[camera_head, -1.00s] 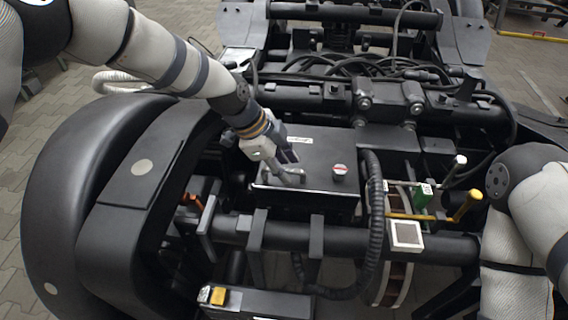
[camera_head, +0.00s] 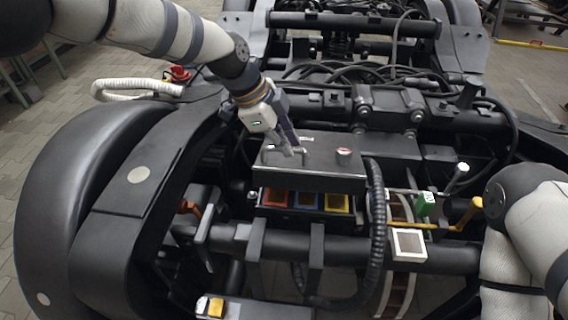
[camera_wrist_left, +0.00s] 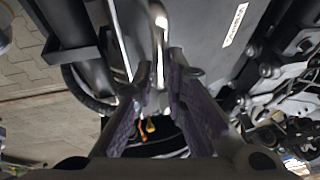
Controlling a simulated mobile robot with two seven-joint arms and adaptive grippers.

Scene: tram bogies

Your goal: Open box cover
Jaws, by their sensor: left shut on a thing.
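My left gripper (camera_head: 288,149) is shut on the metal handle on top of the cover. In the left wrist view the bright handle (camera_wrist_left: 159,42) runs between the two fingers. The cover's dark face with a white label (camera_wrist_left: 234,24) also shows there. My right arm is at the right edge, but its gripper is out of view.
A ribbed black hose (camera_head: 380,215) runs close beside the box's right side. A yellow lever (camera_head: 465,214) and a green part (camera_head: 424,205) are further right. Black bogie tubes (camera_head: 400,247) lie in front, and cables (camera_head: 330,72) behind. A curved black fender (camera_head: 70,190) is at left.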

